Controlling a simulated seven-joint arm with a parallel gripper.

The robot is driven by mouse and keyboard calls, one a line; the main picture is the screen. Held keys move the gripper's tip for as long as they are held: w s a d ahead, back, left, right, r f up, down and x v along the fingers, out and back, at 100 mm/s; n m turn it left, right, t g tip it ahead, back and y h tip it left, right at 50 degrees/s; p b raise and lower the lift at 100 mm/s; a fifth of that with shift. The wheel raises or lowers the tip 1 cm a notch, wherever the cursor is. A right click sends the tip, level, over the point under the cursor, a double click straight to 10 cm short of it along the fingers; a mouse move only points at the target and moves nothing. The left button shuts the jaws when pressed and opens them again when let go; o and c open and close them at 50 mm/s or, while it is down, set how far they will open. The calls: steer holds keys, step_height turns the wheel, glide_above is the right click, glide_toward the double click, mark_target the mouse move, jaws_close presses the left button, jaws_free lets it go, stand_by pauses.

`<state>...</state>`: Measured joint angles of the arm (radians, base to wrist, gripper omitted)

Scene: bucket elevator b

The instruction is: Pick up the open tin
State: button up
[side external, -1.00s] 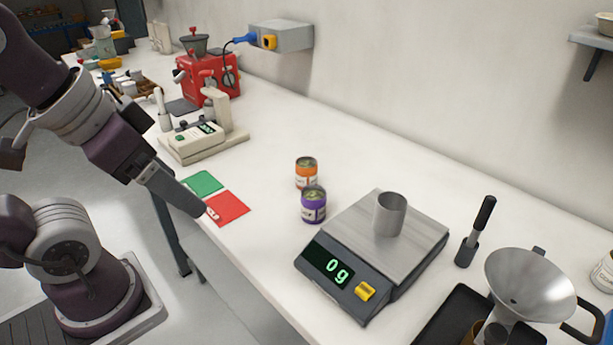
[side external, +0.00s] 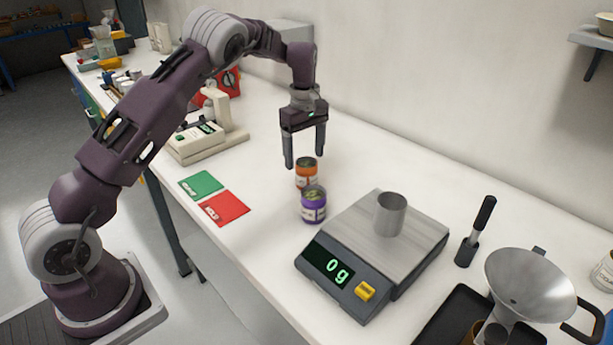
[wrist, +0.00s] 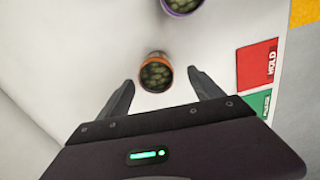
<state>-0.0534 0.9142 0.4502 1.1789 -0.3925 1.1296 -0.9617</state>
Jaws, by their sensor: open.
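An orange tin (side external: 305,181) stands upright on the white bench, and a purple tin (side external: 313,212) stands just in front of it. In the wrist view the orange tin (wrist: 155,74) shows round green pieces inside its rim. The purple tin (wrist: 182,5) is cut off at the top edge and shows similar green contents. My gripper (side external: 304,160) points down above the orange tin, open and empty. In the wrist view the orange tin lies between the fingertips of my gripper (wrist: 161,78), apparently below them.
A scale (side external: 345,232) reading 0 g bears a metal cup (side external: 390,214), right of the tins. Green (side external: 201,185) and red (side external: 225,208) cards lie to their left. A beige device (side external: 207,142) stands farther back. A funnel (side external: 530,285) is at front right.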

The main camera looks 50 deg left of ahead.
mark_target(307, 174)
steer(key=f, duration=0.7)
steer(key=shift+w+f, duration=0.1)
steer(key=shift+w, duration=0.25)
jaws_close()
